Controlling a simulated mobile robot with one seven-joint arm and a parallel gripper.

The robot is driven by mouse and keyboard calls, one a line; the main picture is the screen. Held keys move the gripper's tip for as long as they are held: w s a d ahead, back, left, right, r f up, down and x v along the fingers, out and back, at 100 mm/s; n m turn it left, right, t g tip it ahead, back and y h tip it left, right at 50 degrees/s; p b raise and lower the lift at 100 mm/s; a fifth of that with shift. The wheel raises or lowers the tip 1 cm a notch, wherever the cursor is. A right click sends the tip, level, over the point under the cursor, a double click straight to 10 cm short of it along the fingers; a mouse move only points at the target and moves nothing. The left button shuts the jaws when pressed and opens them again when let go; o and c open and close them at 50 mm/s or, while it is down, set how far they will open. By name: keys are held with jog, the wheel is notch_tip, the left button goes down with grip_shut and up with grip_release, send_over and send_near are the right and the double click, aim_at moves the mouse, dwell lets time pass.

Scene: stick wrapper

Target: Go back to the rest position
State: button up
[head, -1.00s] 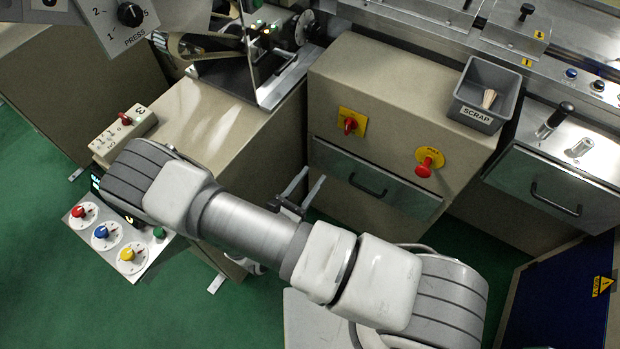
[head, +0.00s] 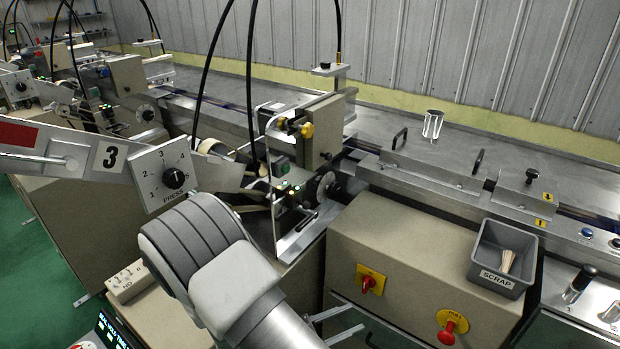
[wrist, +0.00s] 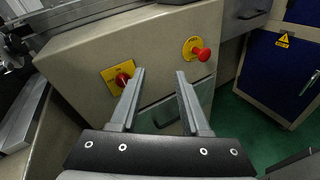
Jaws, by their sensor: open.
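My gripper shows in the wrist view (wrist: 158,100) with its two fingers apart and nothing between them. It faces the beige machine cabinet (wrist: 150,45), and its fingers overlap the cabinet's front in the picture. In the head view my arm crosses the lower middle, and parts of the gripper fingers (head: 338,325) show at the bottom edge, in front of the cabinet; the rest is hidden or out of frame.
The cabinet carries a red switch on a yellow plate (head: 370,280) and a red knob (head: 447,333). A grey SCRAP bin (head: 503,258) holding sticks stands on top. A PRESS dial panel (head: 165,175) hangs near my arm. Green floor shows at right in the wrist view (wrist: 262,125).

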jog(key=s+d+r+m+y+p, duration=0.1)
jog(key=s+d+r+m+y, duration=0.1)
jog(key=s+r+m+y, duration=0.2)
jog(key=s+d+r+m+g+y+p, duration=0.1)
jog(key=s+r+m+y, duration=0.3)
jog(key=r+m, duration=0.5)
jog(key=s+d+r+m+g+y+p, duration=0.1)
jog(key=s+d+r+m+y, duration=0.2)
jog(key=r, duration=1.5)
jog(key=s+m+y, duration=0.1)
jog(key=m+y, duration=0.2)
jog(key=m, duration=0.1)
jog(key=shift+s+d+r+m+p, duration=0.15)
jog(key=shift+s+m+p, duration=0.1)
jog(key=shift+m+p, duration=0.1)
jog(key=shift+d, duration=0.15)
